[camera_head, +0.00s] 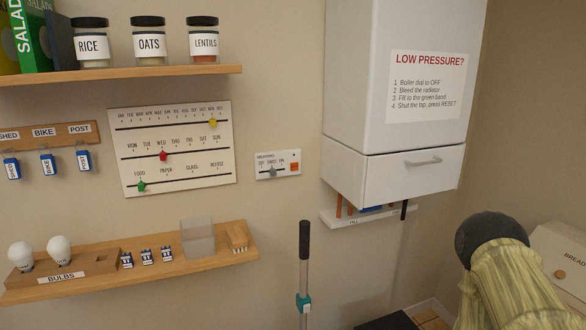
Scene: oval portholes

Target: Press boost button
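A small white heating panel (262,173) is mounted on the wall, right of the calendar board and left of the boiler. It has a grey slider knob (272,171) under small words that look like OFF, TIMED and ON. An orange-red square button (294,167) sits at the panel's right end. Its lettering is too small to read, so I cannot confirm that it says boost. Nothing covers the panel or touches the button. My gripper is not in view.
A white boiler (355,95) with a drawer front juts out to the right of the panel. A dark-handled pole (304,240) stands below. A shelf with jars (150,72) is above left; a bulb shelf (200,262) is below left. The wall around the panel is clear.

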